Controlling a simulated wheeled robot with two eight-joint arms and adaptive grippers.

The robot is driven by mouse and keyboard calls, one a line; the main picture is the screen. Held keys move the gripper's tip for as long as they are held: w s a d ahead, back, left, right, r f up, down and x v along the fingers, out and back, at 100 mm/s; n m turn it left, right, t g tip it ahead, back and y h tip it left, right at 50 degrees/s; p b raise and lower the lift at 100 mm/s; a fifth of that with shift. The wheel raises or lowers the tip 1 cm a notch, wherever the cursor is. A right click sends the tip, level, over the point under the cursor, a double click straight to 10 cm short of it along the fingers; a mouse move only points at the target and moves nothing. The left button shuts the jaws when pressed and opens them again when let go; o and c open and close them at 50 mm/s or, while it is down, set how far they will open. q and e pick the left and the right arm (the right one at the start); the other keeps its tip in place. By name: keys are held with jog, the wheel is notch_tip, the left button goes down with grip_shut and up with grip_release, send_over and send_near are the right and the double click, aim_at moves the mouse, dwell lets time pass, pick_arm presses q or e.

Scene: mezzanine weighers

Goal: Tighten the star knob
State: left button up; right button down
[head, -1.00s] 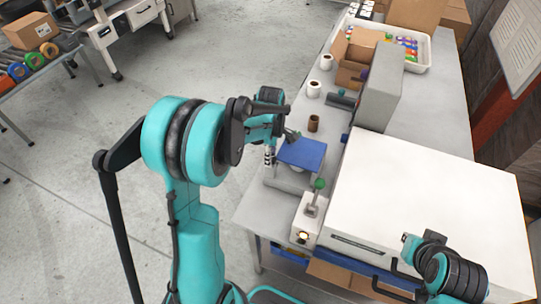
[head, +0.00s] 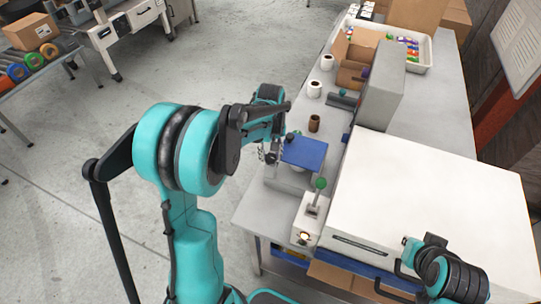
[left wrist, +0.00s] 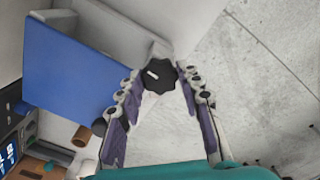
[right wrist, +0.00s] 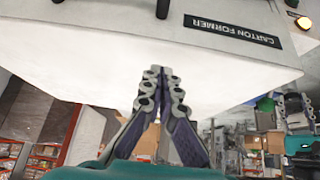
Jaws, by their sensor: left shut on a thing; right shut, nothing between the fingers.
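The black star knob (left wrist: 158,75) shows in the left wrist view, beside the blue plate (left wrist: 68,68) of a grey weigher. It has a lobed rim and a pale mark on its face. My left gripper (left wrist: 160,73) is shut on it, one finger on each side. In the head view my left gripper (head: 270,152) is at the left edge of the blue plate (head: 303,153); the knob cannot be made out there. My right gripper (right wrist: 160,72) is shut and empty, close to the white carton former (right wrist: 150,45); in the head view its fingers are not clear.
A small box with a green-topped lever (head: 320,184) stands in front of the weigher. The carton former (head: 430,200) fills the bench's right side. A brown roll (head: 314,123) and white rolls (head: 314,89) stand behind the plate. Open floor lies to the left.

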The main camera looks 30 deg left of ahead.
aim_at(270, 158)
pick_arm(q)
jog(key=m, duration=0.4)
jog(key=shift+m, duration=0.3)
pick_arm(e)
jog(key=shift+f, duration=0.25)
pick_arm(q)
jog(key=shift+m+b, duration=0.45)
jog(key=shift+m, duration=2.15)
pick_arm(e)
jog(key=shift+f, duration=0.2)
pick_arm(q)
jog(key=o, duration=1.2)
jog(key=shift+c, duration=0.2)
notch_tip(270, 158, up, 12)
